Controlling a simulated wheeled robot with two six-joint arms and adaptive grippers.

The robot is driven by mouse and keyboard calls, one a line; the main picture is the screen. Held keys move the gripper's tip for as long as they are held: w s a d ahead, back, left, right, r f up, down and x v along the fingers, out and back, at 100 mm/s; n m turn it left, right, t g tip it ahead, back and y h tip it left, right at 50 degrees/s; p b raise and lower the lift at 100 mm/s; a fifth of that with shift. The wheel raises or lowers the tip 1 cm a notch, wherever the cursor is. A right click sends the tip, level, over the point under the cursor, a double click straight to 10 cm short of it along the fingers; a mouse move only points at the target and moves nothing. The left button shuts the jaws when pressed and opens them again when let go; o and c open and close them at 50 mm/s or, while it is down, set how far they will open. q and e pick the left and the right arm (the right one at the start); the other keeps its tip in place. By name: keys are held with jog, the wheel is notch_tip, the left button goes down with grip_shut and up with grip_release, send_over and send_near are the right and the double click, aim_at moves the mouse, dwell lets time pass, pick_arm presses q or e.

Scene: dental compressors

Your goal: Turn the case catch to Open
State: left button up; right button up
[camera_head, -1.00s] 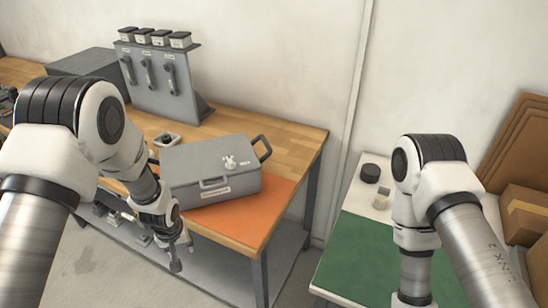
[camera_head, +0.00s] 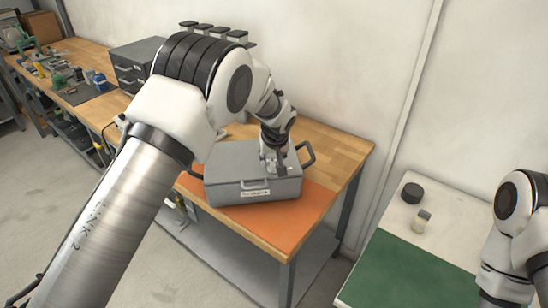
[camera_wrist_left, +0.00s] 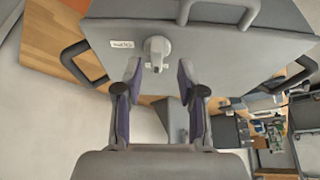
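The grey case (camera_head: 235,160) sits on an orange mat at the workbench's front corner, lid shut. In the left wrist view its lid (camera_wrist_left: 240,50) carries a small grey catch (camera_wrist_left: 157,50) with a lever pointing toward my gripper. A white label (camera_wrist_left: 122,44) and small dark lettering, too small to read surely, flank it. My left gripper (camera_wrist_left: 158,80) is open over the lid, its fingertips on either side of the catch's lever and apart from it. In the head view the left gripper (camera_head: 273,165) hides the catch. My right gripper is out of view.
The case's side handle (camera_head: 308,154) stands to the right of my left gripper. The wooden bench (camera_head: 335,147) has bare room behind the case.

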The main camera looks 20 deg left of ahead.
aim_at(274, 162)
pick_arm(q)
jog(key=w+f, duration=0.2)
jog(key=shift+a+f, duration=0.1)
jog(key=shift+f, duration=0.3)
jog(key=shift+s+r, duration=0.2)
jog(key=shift+s, duration=0.1)
jog(key=shift+c, duration=1)
jog(key=shift+s+r, duration=0.1)
grip_shut()
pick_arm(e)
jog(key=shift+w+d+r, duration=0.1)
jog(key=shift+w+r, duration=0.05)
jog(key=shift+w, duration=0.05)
